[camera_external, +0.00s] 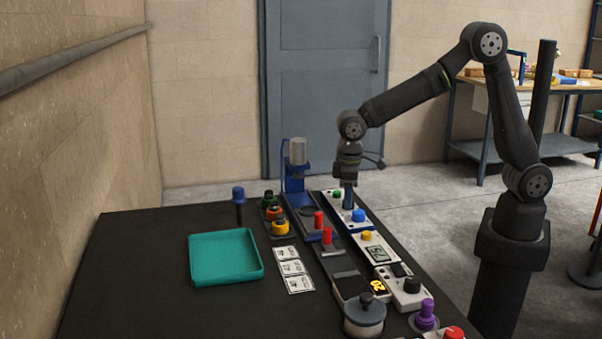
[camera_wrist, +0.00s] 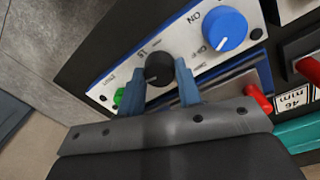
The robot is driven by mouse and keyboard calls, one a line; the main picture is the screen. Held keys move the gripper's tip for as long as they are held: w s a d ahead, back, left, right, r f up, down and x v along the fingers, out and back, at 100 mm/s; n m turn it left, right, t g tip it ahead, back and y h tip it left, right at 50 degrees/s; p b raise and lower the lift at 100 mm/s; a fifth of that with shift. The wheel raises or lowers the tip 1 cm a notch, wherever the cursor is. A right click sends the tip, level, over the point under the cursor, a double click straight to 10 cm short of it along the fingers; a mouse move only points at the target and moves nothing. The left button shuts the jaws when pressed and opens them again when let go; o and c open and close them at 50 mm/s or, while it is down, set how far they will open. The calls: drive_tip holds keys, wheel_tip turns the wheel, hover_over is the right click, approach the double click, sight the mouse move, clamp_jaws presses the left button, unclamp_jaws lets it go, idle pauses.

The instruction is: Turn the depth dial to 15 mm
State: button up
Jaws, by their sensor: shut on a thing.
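My gripper (camera_external: 348,196) reaches down onto a white-and-blue panel (camera_external: 350,228) on the black table. In the wrist view, its two blue fingers (camera_wrist: 159,82) are shut on a black round dial (camera_wrist: 158,66), one on each side. A pale pointer mark shows on the dial, and small printing that looks like 15 stands beside it. The exact setting is hard to read. In the external view the dial is hidden by my gripper. On the same panel are a green button (camera_wrist: 119,96) and a blue knob (camera_wrist: 225,30) marked ON and OFF.
A press with a clear cylinder (camera_external: 298,152), red handles (camera_external: 319,220) and several coloured knobs stand close by. A teal tray (camera_external: 262,268) and white label cards (camera_external: 290,268) lie left. Grey boxes with displays (camera_external: 376,254) stand nearer the camera.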

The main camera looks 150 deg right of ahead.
drive_tip(key=m, duration=0.5)
drive_tip(key=shift+m, duration=0.3)
drive_tip(key=m, duration=0.5)
drive_tip(key=shift+s+d+m+y, duration=0.1)
drive_tip(key=shift+m+y, duration=0.2)
drive_tip(key=o, duration=1)
drive_tip(key=shift+c, duration=0.2)
drive_tip(key=shift+r, duration=0.1)
wheel_tip(320, 180, up, 17)
drive_tip(key=shift+w+d+r, duration=0.15)
drive_tip(key=shift+w+d, duration=0.1)
drive_tip(key=shift+w, duration=0.2)
